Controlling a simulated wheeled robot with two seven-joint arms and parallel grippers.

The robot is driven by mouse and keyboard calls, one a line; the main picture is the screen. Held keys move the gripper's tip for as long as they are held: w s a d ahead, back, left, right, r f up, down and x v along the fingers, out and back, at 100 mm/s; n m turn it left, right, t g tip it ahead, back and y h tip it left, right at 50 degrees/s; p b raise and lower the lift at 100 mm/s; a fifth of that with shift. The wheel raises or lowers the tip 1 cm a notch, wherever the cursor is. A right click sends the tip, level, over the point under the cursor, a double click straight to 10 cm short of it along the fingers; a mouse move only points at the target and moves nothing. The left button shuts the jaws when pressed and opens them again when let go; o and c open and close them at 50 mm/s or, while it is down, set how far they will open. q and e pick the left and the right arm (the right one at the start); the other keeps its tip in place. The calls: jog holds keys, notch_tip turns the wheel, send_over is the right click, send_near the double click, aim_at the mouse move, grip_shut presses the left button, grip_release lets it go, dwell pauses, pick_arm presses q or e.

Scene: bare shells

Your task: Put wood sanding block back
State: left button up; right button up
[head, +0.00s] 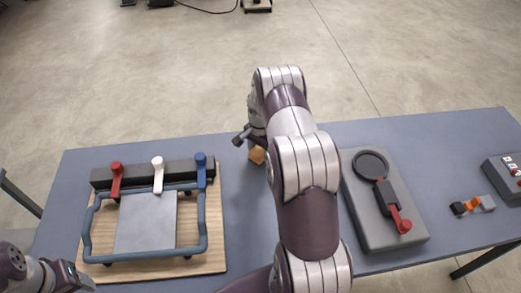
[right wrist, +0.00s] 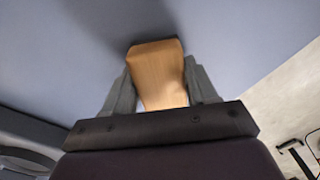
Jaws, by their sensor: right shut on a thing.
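The wood sanding block (head: 257,155) shows as a small light-brown block near the back middle of the blue-grey table. In the right wrist view the wooden block (right wrist: 158,75) sits between both fingers. My right gripper (head: 246,144) is shut on it; its arm hides part of the gripper and the table beneath. The gripper also shows in the right wrist view (right wrist: 160,88). I cannot tell whether the block touches the table. My left gripper (head: 75,276) is partly in view at the lower left corner, away from the block; its jaw state is unclear.
A wooden board (head: 215,258) with a blue frame and red, white and blue levers stands at left on the table (head: 240,200). A grey box (head: 385,235) with a black disc and red handle is at right. An orange-black item (head: 472,205) and a control box (head: 502,180) lie farther right.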

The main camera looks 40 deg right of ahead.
jog(key=shift+f, duration=0.4)
jog(key=shift+d+f, duration=0.15)
jog(key=shift+f, duration=0.1)
jog(key=shift+f, duration=0.1)
jog(key=o, duration=1)
